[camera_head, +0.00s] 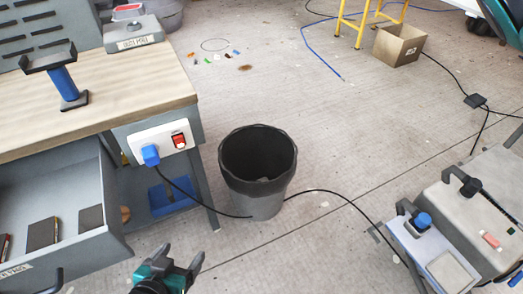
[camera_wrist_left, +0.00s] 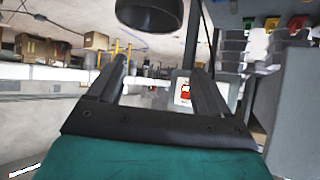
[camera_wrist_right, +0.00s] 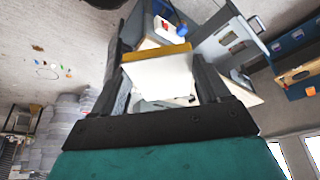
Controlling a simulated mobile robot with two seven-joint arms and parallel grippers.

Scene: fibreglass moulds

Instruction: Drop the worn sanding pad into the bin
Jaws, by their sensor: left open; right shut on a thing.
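The bin (camera_head: 232,182) is a dark, open-topped tub with a liner folded over its rim. It stands on the floor right of the workbench, and something pale shows inside. My left gripper (camera_head: 180,262) is open and empty at the bottom of the head view, nearer than the bin. Its spread fingers also show in the left wrist view (camera_wrist_left: 158,80). My right gripper (camera_wrist_right: 160,65) is outside the head view. In the right wrist view it is shut on a pale block with a yellow edge, which looks like the sanding pad (camera_wrist_right: 158,76).
The workbench (camera_head: 110,103) has an open drawer (camera_head: 75,255) holding dark slabs (camera_head: 42,233). A black cable (camera_head: 320,193) crosses the floor beside the bin. A grey machine (camera_head: 470,215) stands at right and a cardboard box (camera_head: 398,46) at the back. Floor behind the bin is mostly clear.

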